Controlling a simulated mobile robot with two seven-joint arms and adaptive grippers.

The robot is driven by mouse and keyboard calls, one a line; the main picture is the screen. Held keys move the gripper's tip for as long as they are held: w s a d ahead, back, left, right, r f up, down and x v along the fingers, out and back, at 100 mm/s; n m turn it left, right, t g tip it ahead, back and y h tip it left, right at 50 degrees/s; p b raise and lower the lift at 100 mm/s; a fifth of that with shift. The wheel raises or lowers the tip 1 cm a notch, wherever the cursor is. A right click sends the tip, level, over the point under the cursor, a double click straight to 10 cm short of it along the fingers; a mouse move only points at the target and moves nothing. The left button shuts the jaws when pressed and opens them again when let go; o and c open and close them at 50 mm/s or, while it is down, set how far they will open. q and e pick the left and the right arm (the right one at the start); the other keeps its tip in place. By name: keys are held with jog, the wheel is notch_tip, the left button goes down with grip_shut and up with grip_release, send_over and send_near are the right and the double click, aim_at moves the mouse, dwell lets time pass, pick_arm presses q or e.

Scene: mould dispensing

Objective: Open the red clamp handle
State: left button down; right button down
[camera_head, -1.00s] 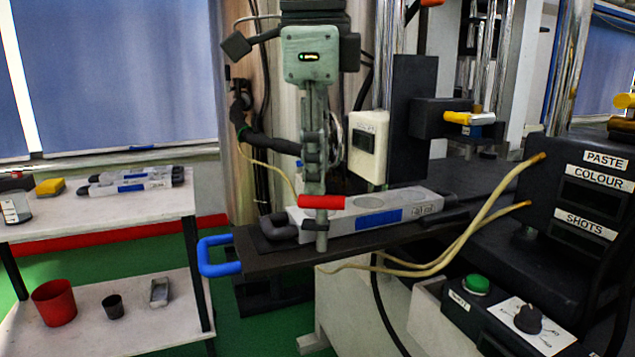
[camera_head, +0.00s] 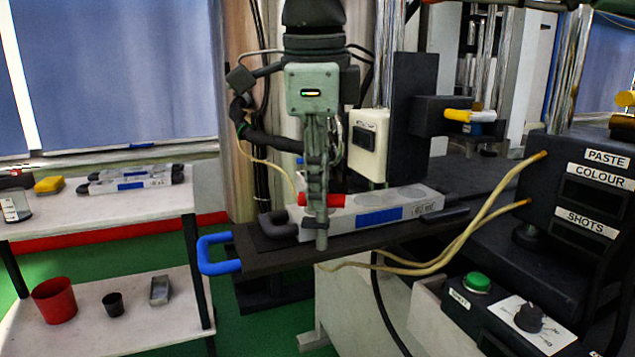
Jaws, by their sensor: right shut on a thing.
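The red clamp handle (camera_head: 337,200) is at the left end of the grey mould (camera_head: 415,203), which has a blue label and lies on a dark plate (camera_head: 262,262). My right gripper (camera_head: 321,228) comes down from above, with its fingers upright at the handle, and is shut on it. The fingers hide the handle's middle; red shows on both sides of them. A dark clamp part (camera_head: 278,226) sits left of the fingers. My left gripper is not in view.
A blue loop handle (camera_head: 220,254) sticks out at the plate's left end. Pale hoses (camera_head: 470,238) run right to the black control box (camera_head: 575,185). A white box (camera_head: 367,143) stands behind the mould. A shelf (camera_head: 110,217) stands at the left.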

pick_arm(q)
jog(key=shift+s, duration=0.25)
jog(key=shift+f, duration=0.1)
pick_arm(e)
jog(key=shift+n, duration=1)
jog(key=shift+s+n+y+p, duration=0.1)
jog(key=shift+n+y+p, duration=0.3)
jog(key=shift+n, duration=0.6)
jog(key=shift+d, duration=0.1)
jog(key=shift+n, duration=0.8)
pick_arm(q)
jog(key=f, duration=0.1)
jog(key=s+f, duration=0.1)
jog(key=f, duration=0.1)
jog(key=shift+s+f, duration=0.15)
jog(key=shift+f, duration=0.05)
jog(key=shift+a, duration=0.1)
